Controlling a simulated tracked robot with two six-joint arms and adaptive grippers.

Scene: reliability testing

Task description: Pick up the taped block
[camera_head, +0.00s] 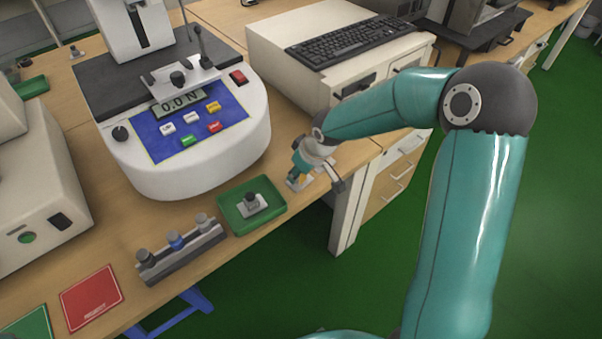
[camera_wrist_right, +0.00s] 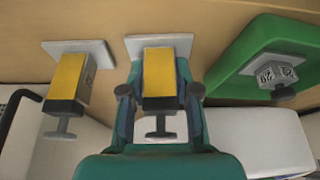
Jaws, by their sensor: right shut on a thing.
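My right gripper (camera_head: 304,160) is at the bench's front edge, right of the green tray. In the wrist view, its two dark fingertips (camera_wrist_right: 160,94) are shut on the sides of a taped block (camera_wrist_right: 158,70). The block has yellow tape, a pale flat plate at one end and a dark knob at the other. In the head view, a little yellow (camera_head: 301,179) shows beneath the gripper. I cannot tell whether the plate touches the bench. A similar yellow-taped block (camera_wrist_right: 70,78) stands apart at the left in the wrist view. My left gripper is out of view.
A white tester (camera_head: 200,158) reads 0.0 N. A holder (camera_head: 183,257) with several weights stands left. A white case (camera_head: 290,85) stands behind.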

